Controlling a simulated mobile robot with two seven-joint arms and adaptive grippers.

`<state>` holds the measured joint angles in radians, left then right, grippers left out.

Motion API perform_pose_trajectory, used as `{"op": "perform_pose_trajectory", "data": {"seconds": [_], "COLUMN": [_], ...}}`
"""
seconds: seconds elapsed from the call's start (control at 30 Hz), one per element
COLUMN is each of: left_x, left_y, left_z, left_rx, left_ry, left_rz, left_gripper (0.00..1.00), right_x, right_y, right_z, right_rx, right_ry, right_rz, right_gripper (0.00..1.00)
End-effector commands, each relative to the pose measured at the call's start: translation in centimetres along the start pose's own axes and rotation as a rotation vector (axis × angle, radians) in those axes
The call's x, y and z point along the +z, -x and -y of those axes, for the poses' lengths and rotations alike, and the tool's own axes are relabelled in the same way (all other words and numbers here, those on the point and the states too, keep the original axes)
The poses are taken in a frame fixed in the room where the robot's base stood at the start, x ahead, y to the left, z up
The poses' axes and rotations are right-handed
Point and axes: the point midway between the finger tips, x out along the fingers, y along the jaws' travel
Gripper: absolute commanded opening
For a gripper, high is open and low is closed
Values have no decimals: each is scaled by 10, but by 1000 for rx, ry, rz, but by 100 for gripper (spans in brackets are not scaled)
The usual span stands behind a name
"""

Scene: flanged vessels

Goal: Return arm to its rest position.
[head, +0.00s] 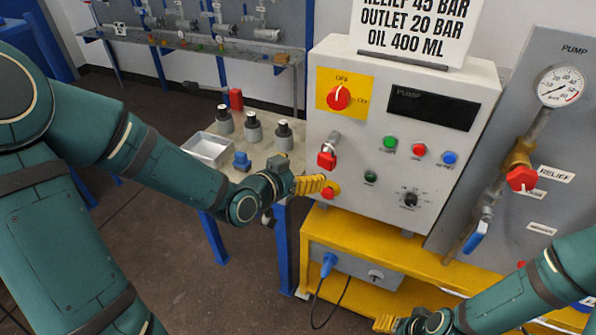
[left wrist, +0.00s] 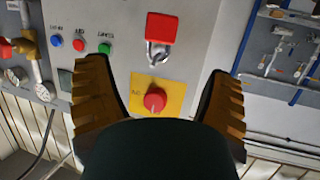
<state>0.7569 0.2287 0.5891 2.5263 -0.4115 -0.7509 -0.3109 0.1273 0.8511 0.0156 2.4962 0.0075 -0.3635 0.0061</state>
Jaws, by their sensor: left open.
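My left gripper (head: 314,185) is at the lower left of the pump control panel (head: 360,110), beside a red knob (head: 330,192). In the left wrist view its two ridged fingers (left wrist: 158,105) are spread, with nothing held between them. Beyond them I see a red rotary switch (left wrist: 155,100) on a yellow plate and a red padlock (left wrist: 163,28) with a grey shackle. The head view also shows this switch (head: 338,97) and the padlock (head: 326,160). My right gripper (head: 385,324) is low at the bottom edge, only partly visible; its opening is unclear.
A table (head: 262,160) left of the panel carries a white tray (head: 208,148), a blue block (head: 241,161) and several dark-topped grey cylinders. A yellow stand (head: 385,258) supports the panel. A gauge (head: 561,86) and valve piping are at right. Floor shows at lower left.

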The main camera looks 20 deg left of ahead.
Motion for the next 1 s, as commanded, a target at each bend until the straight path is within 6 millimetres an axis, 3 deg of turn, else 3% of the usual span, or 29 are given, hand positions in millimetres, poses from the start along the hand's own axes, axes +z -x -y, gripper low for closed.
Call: {"op": "perform_pose_trajectory", "data": {"seconds": [0.3, 0.43, 0.57, 0.67, 0.8, 0.9, 1.0], "left_x": [3, 29, 90, 151, 228, 269, 294], "left_y": [8, -1, -17, -21, -8, 8, 20], "left_z": [-1, -10, -38, -68, -108, -126, -136], "left_rx": [2, 25, 64, 85, 75, 48, 20], "left_ry": [10, 94, 263, 392, 512, 554, 574], "left_rz": [8, 80, 267, 466, 741, 895, 995], "left_gripper": [82, 82, 82, 82, 82, 82, 82], "right_x": [0, 0, 0, 0, 0, 0, 0], "right_y": [0, 0, 0, 0, 0, 0, 0], "right_z": [0, 0, 0, 0, 0, 0, 0], "right_rx": [0, 0, 0, 0, 0, 0, 0], "right_ry": [0, 0, 0, 0, 0, 0, 0], "right_rz": [0, 0, 0, 0, 0, 0, 0], "right_gripper": [57, 57, 57, 57, 57, 57, 57]}}
